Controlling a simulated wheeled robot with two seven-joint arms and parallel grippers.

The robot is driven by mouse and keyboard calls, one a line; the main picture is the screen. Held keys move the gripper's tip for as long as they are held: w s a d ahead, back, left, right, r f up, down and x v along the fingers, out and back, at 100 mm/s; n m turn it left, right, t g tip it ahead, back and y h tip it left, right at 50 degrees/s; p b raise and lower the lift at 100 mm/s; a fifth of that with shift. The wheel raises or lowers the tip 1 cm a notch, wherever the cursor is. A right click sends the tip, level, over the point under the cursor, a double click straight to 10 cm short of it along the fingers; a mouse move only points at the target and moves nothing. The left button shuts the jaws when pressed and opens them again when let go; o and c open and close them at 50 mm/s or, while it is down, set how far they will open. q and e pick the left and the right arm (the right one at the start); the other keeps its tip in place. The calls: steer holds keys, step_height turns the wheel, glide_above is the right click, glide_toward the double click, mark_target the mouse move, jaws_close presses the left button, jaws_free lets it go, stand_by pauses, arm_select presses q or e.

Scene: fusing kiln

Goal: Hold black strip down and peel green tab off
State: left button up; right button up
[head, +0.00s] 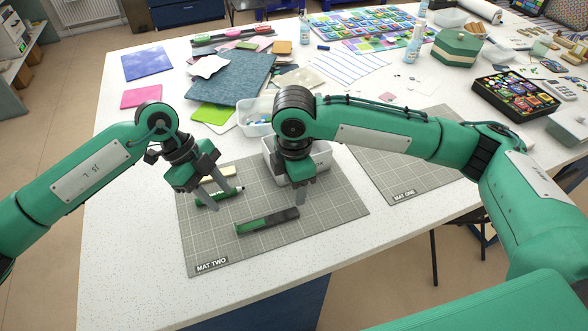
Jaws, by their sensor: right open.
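A black strip (284,216) lies flat on the grid mat marked MAT TWO, with a green tab (252,226) on its left part. My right gripper (299,202) points down at the strip's right end, its fingers seen nearly edge-on. It is open, and whether it touches the strip cannot be told. My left gripper (223,199) is open, its two fingers apart, pointing down over the mat, left of and behind the strip. A green and black bar (206,200) lies beneath it, partly hidden by its fingers.
A cream block (229,170) lies behind the bar. A white bin (323,157) stands at the mat's back edge, partly hidden by my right arm. Glass sheets (232,83) lie farther back. The front of MAT TWO (282,247) is clear.

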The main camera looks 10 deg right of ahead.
mark_target(294, 211)
step_height(294, 211, down, 9)
stand_by(0.3)
steer(key=shift+c, duration=0.2)
steer(key=c, duration=1.1)
steer(key=o, duration=0.9)
steer(key=c, duration=0.8)
